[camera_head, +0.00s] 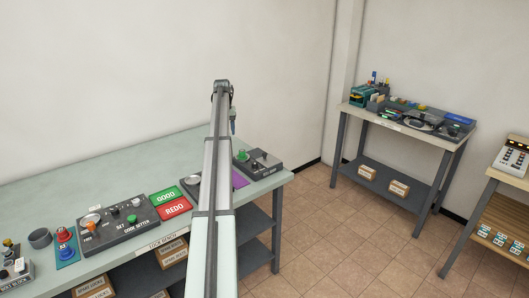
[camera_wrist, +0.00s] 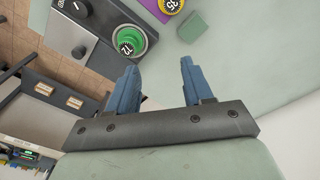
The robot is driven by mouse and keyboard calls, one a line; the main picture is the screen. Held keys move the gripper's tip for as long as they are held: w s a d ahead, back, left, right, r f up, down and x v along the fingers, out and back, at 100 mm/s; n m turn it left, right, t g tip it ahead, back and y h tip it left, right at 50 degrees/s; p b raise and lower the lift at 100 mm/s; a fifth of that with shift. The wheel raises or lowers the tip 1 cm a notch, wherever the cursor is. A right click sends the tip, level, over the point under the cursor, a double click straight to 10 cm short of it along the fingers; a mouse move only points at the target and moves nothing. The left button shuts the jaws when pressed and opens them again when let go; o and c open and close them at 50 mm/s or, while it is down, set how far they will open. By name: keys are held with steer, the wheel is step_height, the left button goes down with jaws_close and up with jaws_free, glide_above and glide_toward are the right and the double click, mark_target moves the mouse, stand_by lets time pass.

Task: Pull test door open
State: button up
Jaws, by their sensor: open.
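I cannot make out a test door for certain in either view. My gripper (camera_wrist: 158,66) is open, with two blue fingers apart and nothing between them. In the head view my gripper (camera_head: 233,128) hangs from the end of my arm, above the right part of the pale green bench. A dark grey device (camera_head: 258,164) with a green knob stands at the bench's right end. In the wrist view its green knob (camera_wrist: 128,42) lies beyond the left finger. My arm hides part of the bench's middle.
On the bench (camera_head: 60,195) are a code setter box (camera_head: 120,222), green and red cards (camera_head: 172,203) and a purple mat (camera_head: 239,180). The wrist view shows a small green block (camera_wrist: 191,27). A second table (camera_head: 400,125) stands at back right, with tiled floor between.

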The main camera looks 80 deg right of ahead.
steer(key=r+m, duration=0.1)
steer(key=r, duration=0.1)
glide_above(264, 153)
steer(key=shift+y, duration=0.4)
step_height(264, 153, down, 14)
steer(key=shift+s+d+r, duration=0.1)
steer(key=shift+s, duration=0.05)
jaws_close()
stand_by(0.3)
